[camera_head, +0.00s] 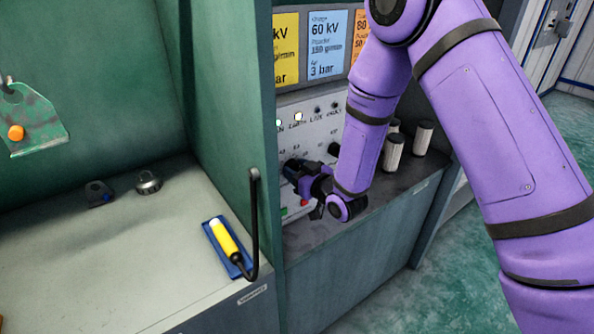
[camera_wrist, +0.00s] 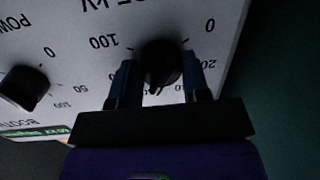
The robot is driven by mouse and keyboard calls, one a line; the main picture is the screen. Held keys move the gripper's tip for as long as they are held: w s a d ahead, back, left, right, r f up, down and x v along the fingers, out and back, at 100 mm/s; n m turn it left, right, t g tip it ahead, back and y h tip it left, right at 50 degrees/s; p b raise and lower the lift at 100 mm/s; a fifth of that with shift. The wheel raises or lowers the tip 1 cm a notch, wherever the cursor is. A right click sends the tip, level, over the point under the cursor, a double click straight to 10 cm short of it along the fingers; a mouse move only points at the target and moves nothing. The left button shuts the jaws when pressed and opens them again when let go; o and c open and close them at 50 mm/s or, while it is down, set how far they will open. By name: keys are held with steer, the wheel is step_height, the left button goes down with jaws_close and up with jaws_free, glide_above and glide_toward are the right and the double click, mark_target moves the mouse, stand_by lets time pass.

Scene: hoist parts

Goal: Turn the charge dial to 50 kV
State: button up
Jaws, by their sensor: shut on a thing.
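The charge dial is a round black knob (camera_wrist: 161,58) on a pale panel (camera_wrist: 70,40), which appears upside down in the wrist view. My gripper (camera_wrist: 159,72) is shut on this dial, one finger on each side. A small pale mark on the knob points down and slightly left in that view. In the head view my gripper (camera_head: 291,169) is at the panel's (camera_head: 315,133) front and covers the dial.
Another black knob (camera_wrist: 24,86) sits beside the dial. Pale cylinders (camera_head: 421,138) stand on the ledge to the right. Cards (camera_head: 327,45) hang above the panel. A green partition (camera_head: 230,110) separates the left bench, with a yellow-handled tool (camera_head: 223,240) on a blue tray.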

steer(key=n, duration=0.5)
steer(key=shift+h, duration=0.4)
stand_by(0.3)
steer(key=o, duration=0.9)
steer(key=shift+s, duration=0.1)
steer(key=v, duration=1)
steer(key=shift+s+d, duration=0.25)
